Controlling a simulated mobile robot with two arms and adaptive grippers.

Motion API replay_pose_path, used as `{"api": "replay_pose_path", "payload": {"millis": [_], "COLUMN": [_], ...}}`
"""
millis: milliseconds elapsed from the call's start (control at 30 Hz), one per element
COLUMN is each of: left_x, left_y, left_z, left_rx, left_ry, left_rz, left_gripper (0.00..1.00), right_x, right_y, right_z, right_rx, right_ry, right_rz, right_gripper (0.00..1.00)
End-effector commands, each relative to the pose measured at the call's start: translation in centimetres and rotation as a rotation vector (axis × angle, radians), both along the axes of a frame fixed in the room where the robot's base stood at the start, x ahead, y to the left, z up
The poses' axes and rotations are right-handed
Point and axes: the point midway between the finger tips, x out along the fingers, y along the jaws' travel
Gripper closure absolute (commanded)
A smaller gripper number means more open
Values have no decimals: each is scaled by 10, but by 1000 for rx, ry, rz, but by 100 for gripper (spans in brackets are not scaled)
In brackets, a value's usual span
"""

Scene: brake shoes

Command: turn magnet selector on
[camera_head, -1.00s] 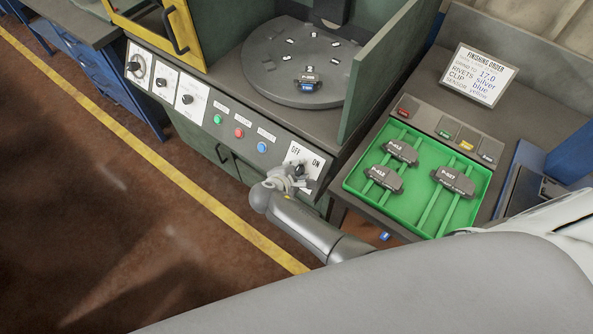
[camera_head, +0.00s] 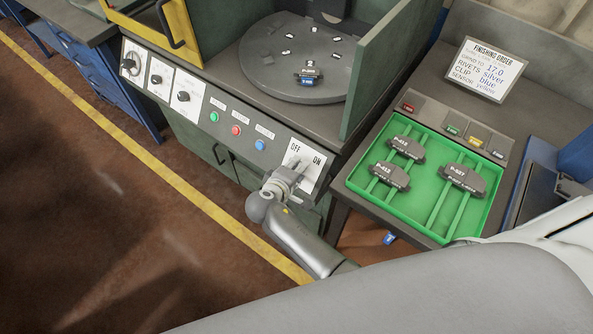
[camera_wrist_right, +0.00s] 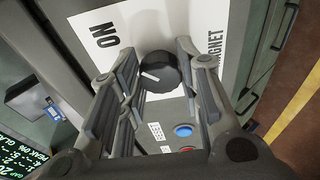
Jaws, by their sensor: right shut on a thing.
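The magnet selector is a black round knob (camera_wrist_right: 160,72) with a white pointer line, on a white plate (camera_head: 312,166) at the right end of the machine's front panel. The plate reads OFF on the left and ON on the right in the head view. My right gripper (camera_head: 292,172) is at the plate and mostly hides the knob there. In the right wrist view the fingers of my right gripper (camera_wrist_right: 158,80) stand on either side of the knob, shut on it. The pointer line slants toward the left finger; its exact setting is hard to tell. My left gripper is out of view.
Three black dials (camera_head: 182,97) and several coloured buttons (camera_head: 236,130) line the panel to the left. A grey turntable (camera_head: 270,75) carries a brake shoe (camera_head: 308,73). A green tray (camera_head: 425,207) with brake shoes lies right of the plate. A small blue item (camera_head: 389,238) shows below the tray.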

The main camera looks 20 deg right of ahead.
Motion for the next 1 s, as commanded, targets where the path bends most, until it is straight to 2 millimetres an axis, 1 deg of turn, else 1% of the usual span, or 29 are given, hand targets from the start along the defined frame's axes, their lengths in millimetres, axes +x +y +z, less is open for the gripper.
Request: {"api": "replay_pose_path", "payload": {"millis": [500, 533, 667, 700, 1000], "left_x": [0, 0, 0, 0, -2], "left_y": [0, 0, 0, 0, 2], "left_z": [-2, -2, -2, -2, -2], "left_rx": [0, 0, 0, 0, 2], "left_ry": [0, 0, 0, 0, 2], "left_rz": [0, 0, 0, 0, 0], "left_gripper": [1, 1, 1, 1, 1], "right_x": [-1, -1, -1, -1, 0], "right_y": [0, 0, 0, 0, 0], "right_z": [-1, -1, -1, -1, 0], "right_rx": [9, 8, 8, 8, 7], "right_ry": [-8, -8, -8, -8, -9], "right_rz": [-11, -10, -10, -10, -9], "right_gripper": [92, 64, 47, 45, 45]}}
